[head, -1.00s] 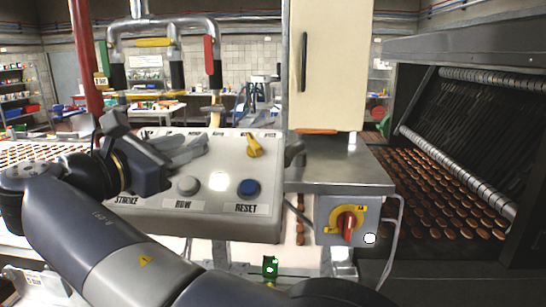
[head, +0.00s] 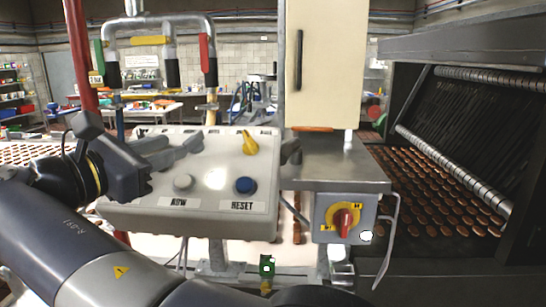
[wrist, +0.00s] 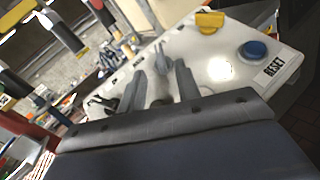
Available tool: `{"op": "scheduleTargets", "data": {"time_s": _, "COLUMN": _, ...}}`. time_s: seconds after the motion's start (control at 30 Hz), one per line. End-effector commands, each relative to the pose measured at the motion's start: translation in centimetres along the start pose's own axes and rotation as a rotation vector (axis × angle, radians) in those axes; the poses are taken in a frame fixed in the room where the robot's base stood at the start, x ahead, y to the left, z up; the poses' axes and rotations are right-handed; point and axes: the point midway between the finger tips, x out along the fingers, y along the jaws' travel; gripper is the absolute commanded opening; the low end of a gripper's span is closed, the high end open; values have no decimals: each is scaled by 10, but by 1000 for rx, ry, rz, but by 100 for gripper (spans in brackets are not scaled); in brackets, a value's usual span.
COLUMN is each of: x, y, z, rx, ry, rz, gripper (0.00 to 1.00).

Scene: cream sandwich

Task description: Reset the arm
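My gripper (head: 195,142) is in front of the left half of a sloped white control panel (head: 140,212) in the head view. Its two grey fingers point right across the panel's upper part. My arm hides the panel's left end.
The panel also has a pale button (head: 183,182) and a yellow knob (head: 250,144). A box with a red switch (head: 344,221) is to the right. Handles on a pipe frame (head: 160,40) stand behind. A conveyor of brown biscuits (head: 430,190) is at far right.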

Motion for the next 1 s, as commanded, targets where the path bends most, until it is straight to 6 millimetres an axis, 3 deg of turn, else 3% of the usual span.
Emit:
{"op": "scheduleTargets", "data": {"time_s": 0.3, "x": -66, "y": 0, "z": -1, "rx": 2, "ry": 1, "rz": 3, "gripper": 32}}
{"op": "scheduleTargets", "data": {"time_s": 0.83, "x": 46, "y": -1, "z": 3, "rx": -1, "ry": -1, "rz": -4, "gripper": 32}}
{"op": "scheduleTargets", "data": {"time_s": 1.0, "x": 45, "y": -4, "z": 0, "rx": -45, "ry": 1, "rz": 94, "gripper": 32}}
